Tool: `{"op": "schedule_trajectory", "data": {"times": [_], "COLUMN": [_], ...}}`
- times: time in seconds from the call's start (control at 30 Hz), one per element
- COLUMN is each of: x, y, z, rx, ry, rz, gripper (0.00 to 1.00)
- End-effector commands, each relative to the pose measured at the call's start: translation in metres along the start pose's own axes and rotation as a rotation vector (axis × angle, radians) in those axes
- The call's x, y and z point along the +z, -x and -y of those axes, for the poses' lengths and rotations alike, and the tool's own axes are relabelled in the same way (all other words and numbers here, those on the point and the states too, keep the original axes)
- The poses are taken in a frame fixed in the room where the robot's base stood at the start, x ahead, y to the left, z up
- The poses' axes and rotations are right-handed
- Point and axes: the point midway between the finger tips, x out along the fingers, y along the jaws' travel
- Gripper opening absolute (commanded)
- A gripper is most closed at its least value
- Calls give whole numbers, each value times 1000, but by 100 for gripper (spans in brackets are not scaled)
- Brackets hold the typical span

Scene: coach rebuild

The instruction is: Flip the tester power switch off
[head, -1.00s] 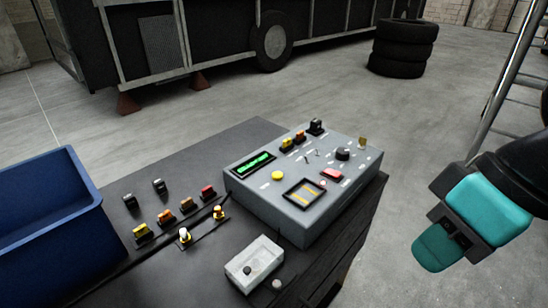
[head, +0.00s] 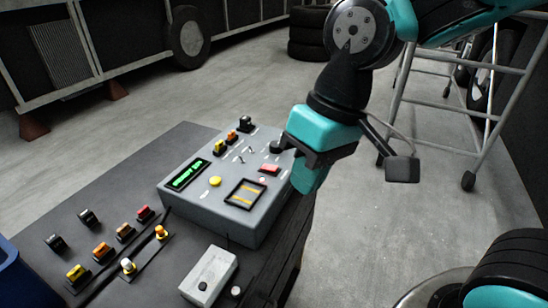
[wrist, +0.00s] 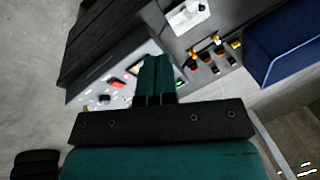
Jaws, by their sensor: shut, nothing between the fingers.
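The tester (head: 232,217) is a grey sloped box on the dark bench, with a lit green display (head: 187,174). Its panel carries a yellow button (head: 215,181), a red rocker switch (head: 270,169), small metal toggles (head: 245,153) and a black knob (head: 276,147). I cannot read which control is labelled power. My gripper (head: 306,183) is shut and empty, pointing down by the tester's right edge and hiding part of that edge. In the wrist view its teal fingers (wrist: 156,75) overlap the tester panel, with the red switch (wrist: 118,83) to their left.
Coloured fuses (head: 103,251) and a white box (head: 209,275) lie on the bench. A blue bin (wrist: 285,45) stands at the bench's other end. A metal ladder (head: 440,100) stands on the right, and tyres (head: 308,35) are stacked behind.

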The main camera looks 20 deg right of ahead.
Motion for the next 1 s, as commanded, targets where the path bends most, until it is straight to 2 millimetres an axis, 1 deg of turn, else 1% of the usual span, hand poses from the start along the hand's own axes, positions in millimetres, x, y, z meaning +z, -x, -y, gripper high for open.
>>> {"op": "schedule_trajectory", "data": {"times": [0.03,0.07,0.1,0.17,0.2,0.3,0.4,0.43,0.5,0.63,0.8,1.0], "x": [-24,-38,-57,-85,-103,-143,-175,-182,-196,-211,-217,-216], "y": [10,14,17,19,20,16,8,6,0,-9,-14,-14], "z": [-8,-15,-24,-39,-48,-72,-91,-96,-106,-118,-123,-123], "rx": [30,51,82,131,163,241,309,326,361,403,420,419], "ry": [-85,-146,-234,-369,-459,-677,-870,-919,-1021,-1145,-1199,-1198], "rz": [18,26,37,49,55,61,57,56,47,36,29,29], "gripper": [0,0,0,0,0,0,0,0,0,0,0,0]}}
